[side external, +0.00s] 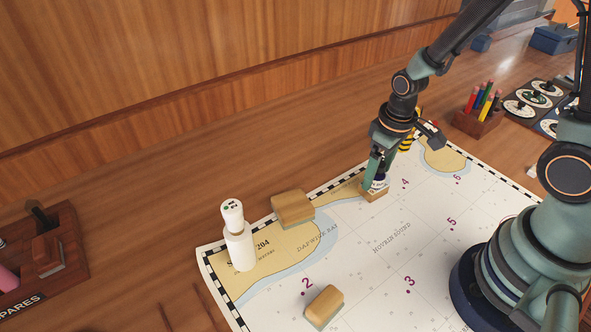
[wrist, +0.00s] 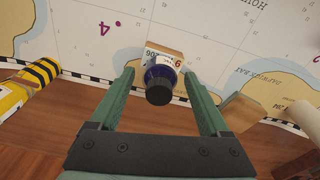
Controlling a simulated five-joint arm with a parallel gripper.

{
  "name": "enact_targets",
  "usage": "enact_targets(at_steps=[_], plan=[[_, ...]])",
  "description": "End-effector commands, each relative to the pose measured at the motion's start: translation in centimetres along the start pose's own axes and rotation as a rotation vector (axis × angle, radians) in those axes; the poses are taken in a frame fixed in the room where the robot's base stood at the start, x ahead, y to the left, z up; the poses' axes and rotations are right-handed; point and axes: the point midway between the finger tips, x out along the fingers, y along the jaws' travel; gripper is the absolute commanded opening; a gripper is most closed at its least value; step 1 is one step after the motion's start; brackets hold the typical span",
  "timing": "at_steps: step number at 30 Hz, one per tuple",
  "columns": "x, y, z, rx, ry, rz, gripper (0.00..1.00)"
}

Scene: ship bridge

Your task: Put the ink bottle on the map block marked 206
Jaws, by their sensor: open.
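The ink bottle (wrist: 160,78), dark with a black cap and a blue-and-white label, is between the parted fingers of my gripper (wrist: 158,82) in the wrist view. It appears to stand on the small wooden map block (wrist: 165,46), whose marking reads 206 upside down. In the side view the block (side external: 374,195) lies on the chart near its far edge, with the bottle (side external: 381,183) above it. My gripper (side external: 376,174) is lowered around the bottle there, open; one finger partly hides the bottle. Gaps show between the bottle and both fingers in the wrist view.
Another wooden block (side external: 293,208) and a white bottle (side external: 238,246) are left on the chart (side external: 375,275); a further block (side external: 325,306) lies in front. A yellow-and-black striped object (wrist: 32,82) is close beside my gripper. A pencil holder (side external: 478,124) stands behind right.

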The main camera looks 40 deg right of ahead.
Motion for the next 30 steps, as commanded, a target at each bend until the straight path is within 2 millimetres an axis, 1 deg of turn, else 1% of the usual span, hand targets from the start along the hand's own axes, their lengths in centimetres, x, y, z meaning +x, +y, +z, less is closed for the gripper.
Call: enact_targets(at_steps=[4,8,11,21,27,30], plan=[[-0.5,0.0,-0.1,0.0,0.003,0.001,0.8],[-1.8,0.0,-0.2,0.0,0.006,0.001,0.8],[-3.2,0.0,-0.2,0.0,0.008,0.001,0.8],[-9.0,0.0,-0.2,0.0,0.008,0.001,0.8],[-11.5,0.0,-0.1,0.0,0.004,0.001,0.8],[-12.2,0.0,-0.1,0.0,0.004,0.001,0.8]])
